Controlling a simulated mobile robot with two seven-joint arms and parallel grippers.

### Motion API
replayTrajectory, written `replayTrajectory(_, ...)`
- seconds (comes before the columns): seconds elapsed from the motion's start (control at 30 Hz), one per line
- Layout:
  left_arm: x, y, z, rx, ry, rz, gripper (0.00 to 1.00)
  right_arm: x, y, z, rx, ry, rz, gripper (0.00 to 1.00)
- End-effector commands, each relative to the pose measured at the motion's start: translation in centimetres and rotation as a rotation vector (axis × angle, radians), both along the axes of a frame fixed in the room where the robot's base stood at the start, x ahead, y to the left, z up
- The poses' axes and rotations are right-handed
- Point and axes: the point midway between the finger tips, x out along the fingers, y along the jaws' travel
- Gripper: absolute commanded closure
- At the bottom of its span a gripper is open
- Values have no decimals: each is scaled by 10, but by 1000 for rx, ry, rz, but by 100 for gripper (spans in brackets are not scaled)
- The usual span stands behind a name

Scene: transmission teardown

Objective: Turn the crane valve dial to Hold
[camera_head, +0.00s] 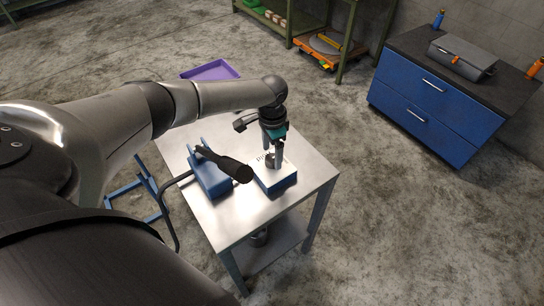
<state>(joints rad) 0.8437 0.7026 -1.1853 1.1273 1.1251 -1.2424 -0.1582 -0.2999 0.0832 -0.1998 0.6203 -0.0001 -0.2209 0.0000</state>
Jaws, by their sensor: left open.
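The crane valve box (278,184) is a blue block with a white lettered top, standing on the metal table (245,215). Part of a word starting with "P" shows on its top, but the rest of the lettering is covered. My left arm reaches in from the left, and my left gripper (273,160) points down over the box top. Its fingers are open and at or just above the dial area. The gripper hides the dial, so I cannot tell its setting or whether the fingers touch it. My right gripper is not in view.
A blue pump unit (211,181) with a thick black handle (226,165) stands close left of the box. A purple tray (211,70) lies behind the table. A blue drawer cabinet (425,100) stands at the right. The table's front is clear.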

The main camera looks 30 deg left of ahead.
Motion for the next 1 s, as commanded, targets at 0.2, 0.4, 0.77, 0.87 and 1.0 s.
replayTrajectory(0.2, 0, 0, -17, -1, -1, 0, 18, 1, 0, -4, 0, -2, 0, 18)
replayTrajectory(0.4, 0, 0, -18, -1, -1, 0, 18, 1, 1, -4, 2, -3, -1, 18)
replayTrajectory(0.77, 0, 0, -17, -1, -1, 0, 48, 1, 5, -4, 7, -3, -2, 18)
replayTrajectory(0.87, 0, 0, -17, -1, -1, 0, 59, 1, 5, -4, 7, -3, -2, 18)
replayTrajectory(1.0, 0, 0, -17, -1, -1, 0, 74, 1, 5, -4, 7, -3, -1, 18)
